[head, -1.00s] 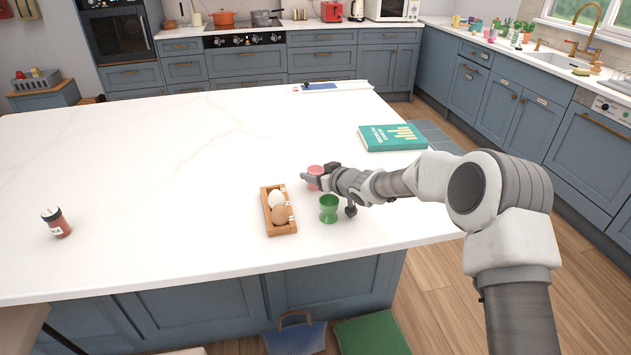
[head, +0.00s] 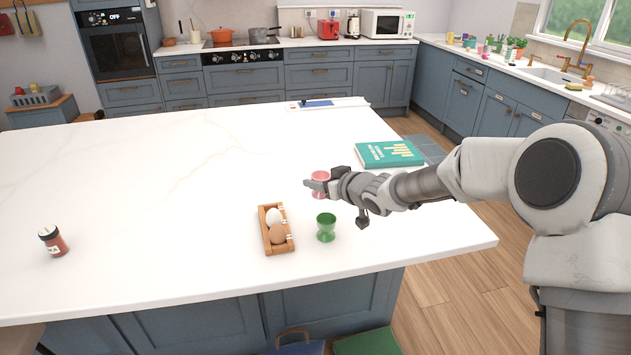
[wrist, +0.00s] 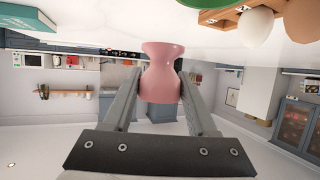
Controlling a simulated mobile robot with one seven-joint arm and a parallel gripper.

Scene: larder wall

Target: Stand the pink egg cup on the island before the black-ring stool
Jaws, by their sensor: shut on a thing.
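The pink egg cup (head: 320,177) is held between the fingers of my gripper (head: 321,186), over the right part of the island (head: 170,200). In the wrist view, which is upside down, the pink egg cup (wrist: 161,62) sits upright between both fingers of my gripper (wrist: 160,88). It looks slightly raised, but the gap below it is hard to judge. Stool seats show at the island's near side: a blue one (head: 297,348) and a green one (head: 367,344). No black ring can be made out on them.
A green egg cup (head: 326,226) and a wooden egg tray (head: 264,232) with eggs stand close in front of my gripper. A red-brown spice jar (head: 54,241) stands far left. A teal book (head: 390,154) lies behind my arm.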

